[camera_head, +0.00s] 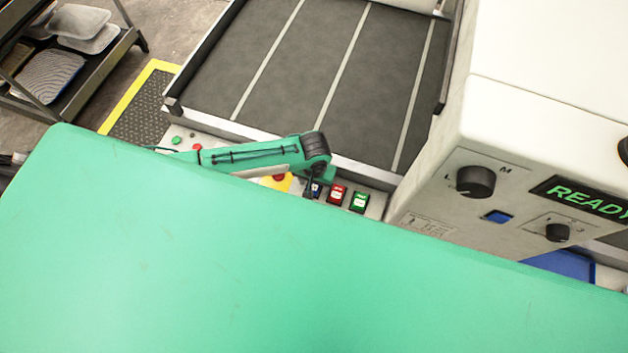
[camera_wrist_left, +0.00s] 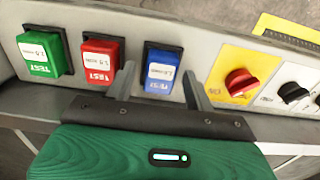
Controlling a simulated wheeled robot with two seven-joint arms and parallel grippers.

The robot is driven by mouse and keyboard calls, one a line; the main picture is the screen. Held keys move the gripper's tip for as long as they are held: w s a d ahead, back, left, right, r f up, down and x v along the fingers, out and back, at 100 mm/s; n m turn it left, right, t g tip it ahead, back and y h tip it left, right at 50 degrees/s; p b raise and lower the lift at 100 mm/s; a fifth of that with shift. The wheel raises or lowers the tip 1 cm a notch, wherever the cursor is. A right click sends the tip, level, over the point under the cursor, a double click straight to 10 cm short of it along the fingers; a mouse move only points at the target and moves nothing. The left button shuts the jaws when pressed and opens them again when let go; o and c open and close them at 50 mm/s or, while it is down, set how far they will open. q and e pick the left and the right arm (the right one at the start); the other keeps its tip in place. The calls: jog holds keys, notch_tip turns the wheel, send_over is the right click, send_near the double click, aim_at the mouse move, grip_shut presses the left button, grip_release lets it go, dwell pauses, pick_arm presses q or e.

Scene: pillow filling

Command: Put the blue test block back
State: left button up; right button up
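The blue test block (camera_wrist_left: 162,72), with a white label, sits in a row on the grey panel, between the red block and the yellow plate. In the head view only a small part of it (camera_head: 316,190) shows beside my gripper. My left gripper (camera_wrist_left: 158,74) is open, one finger on each side of the blue block, with gaps still visible. It also shows in the head view (camera_head: 312,188), pointing down at the panel. A red test block (camera_head: 337,194) and a green test block (camera_head: 359,202) stand beside the blue one. My right gripper is not in view.
A red knob (camera_wrist_left: 240,82) on a yellow plate is close beside one finger. A dark striped conveyor (camera_head: 330,70) lies behind the panel. A white machine (camera_head: 440,185) with a READY display stands at the right. A rack (camera_head: 100,65) stands at the far left.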

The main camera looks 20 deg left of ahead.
aim_at(314, 185)
pick_arm(q)
notch_tip(314, 185, up, 12)
jog(key=b, duration=0.1)
jog(key=shift+r, duration=0.2)
dwell(0.3)
dwell(0.5)
